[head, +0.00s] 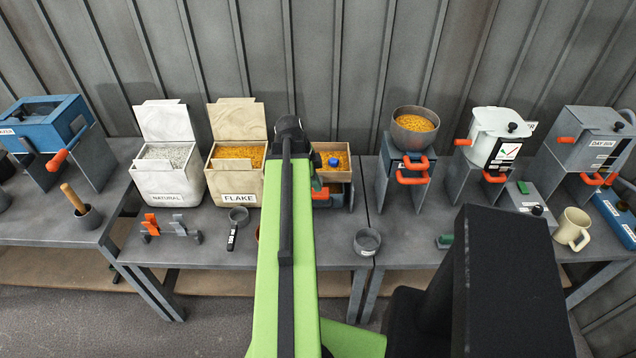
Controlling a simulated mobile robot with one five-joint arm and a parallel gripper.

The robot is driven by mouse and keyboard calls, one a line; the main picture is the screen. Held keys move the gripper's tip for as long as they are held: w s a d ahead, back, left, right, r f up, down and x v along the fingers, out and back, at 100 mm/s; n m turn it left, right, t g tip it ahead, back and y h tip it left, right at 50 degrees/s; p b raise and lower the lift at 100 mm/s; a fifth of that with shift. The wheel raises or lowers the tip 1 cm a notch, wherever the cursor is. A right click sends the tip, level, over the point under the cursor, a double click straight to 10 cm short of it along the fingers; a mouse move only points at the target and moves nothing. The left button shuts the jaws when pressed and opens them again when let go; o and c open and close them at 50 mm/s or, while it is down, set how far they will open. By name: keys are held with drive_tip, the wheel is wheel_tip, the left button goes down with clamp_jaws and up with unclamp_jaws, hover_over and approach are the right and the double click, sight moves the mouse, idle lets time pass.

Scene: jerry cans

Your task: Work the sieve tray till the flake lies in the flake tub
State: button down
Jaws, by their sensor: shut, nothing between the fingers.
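The flake tub (234,187) is a cream open-lidded box labelled FLAKE, left of my arm on the bench, with orange flakes (238,153) inside. Just right of my arm is a wooden-framed tray (343,176), which looks like the sieve tray. It holds orange flakes (343,157) and a blue round piece (333,161). An orange handle (320,192) shows at its front; its left part is hidden behind my green arm. The arm reaches forward between the tub and this tray. My gripper's fingers are hidden behind the arm.
A grey bowl of orange flakes (415,128) sits on a stand to the right.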

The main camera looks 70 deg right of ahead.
drive_tip(key=p+v, duration=0.4)
drive_tip(key=v, duration=0.2)
drive_tip(key=shift+r+p, duration=0.35)
drive_tip(key=shift+r, duration=0.05)
drive_tip(key=shift+w+a, duration=0.15)
idle(0.5)
